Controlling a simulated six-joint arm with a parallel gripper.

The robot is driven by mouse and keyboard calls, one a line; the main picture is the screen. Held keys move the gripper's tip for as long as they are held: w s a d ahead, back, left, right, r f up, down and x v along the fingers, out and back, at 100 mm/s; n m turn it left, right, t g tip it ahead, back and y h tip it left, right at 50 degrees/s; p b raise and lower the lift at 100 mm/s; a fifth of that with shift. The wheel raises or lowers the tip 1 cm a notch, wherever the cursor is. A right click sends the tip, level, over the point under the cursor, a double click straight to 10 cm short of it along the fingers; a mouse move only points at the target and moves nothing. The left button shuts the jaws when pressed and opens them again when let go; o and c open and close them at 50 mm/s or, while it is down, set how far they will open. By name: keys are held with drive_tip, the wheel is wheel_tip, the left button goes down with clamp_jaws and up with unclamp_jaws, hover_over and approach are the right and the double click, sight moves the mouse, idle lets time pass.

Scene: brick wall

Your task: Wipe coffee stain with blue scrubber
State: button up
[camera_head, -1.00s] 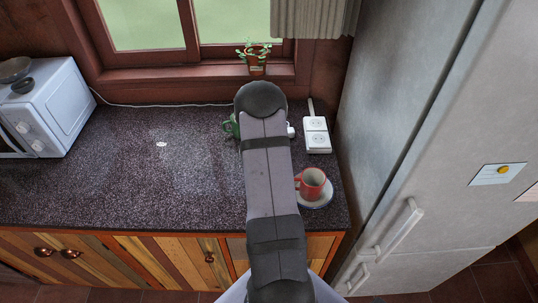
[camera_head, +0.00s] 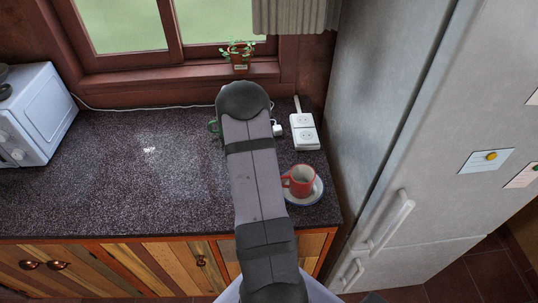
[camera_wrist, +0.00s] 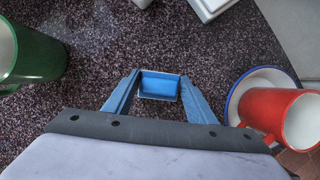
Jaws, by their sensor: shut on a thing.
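The blue scrubber (camera_wrist: 159,85) shows in the wrist view as a small blue block with a pale edge. My gripper (camera_wrist: 160,78) is shut on it, with one blue finger at each side. It is over the dark speckled worktop (camera_wrist: 95,50); I cannot tell whether the scrubber touches the surface. In the head view my arm hides the gripper and scrubber. I cannot make out a coffee stain in either view; the arm covers part of the worktop.
A green mug (camera_wrist: 38,55) is left of my gripper. A red cup (camera_wrist: 285,115) on a blue-rimmed saucer (camera_wrist: 238,92) is close on the right. A white socket block (camera_head: 304,132) lies behind, near the fridge (camera_head: 420,100).

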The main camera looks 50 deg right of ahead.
drive_tip(key=shift+w+a+b, duration=0.45)
drive_tip(key=shift+w+a, duration=0.75)
drive_tip(key=shift+w+f+b, duration=0.15)
drive_tip(key=shift+f+b, duration=0.1)
drive_tip(key=shift+b, duration=0.2)
drive_tip(key=shift+s+d+r+p, duration=0.35)
drive_tip(key=shift+s+p, duration=0.05)
drive_tip(key=shift+p, duration=0.1)
drive_tip(key=shift+s+d+p, duration=1.15)
drive_tip(key=shift+s+d, duration=1.3)
drive_tip(key=shift+s+d+p, duration=0.1)
drive_tip(key=shift+s+p, duration=0.05)
drive_tip(key=shift+p, duration=0.2)
drive_tip(key=shift+w+a+f, duration=0.1)
drive_tip(key=shift+w+a, duration=0.7)
drive_tip(key=shift+w, duration=0.1)
drive_tip(key=shift+w+a, duration=2.1)
drive_tip(key=shift+a, duration=0.05)
wheel_tip(320, 180, up, 8)
drive_tip(key=p, duration=0.6)
drive_tip(key=shift+d, duration=0.1)
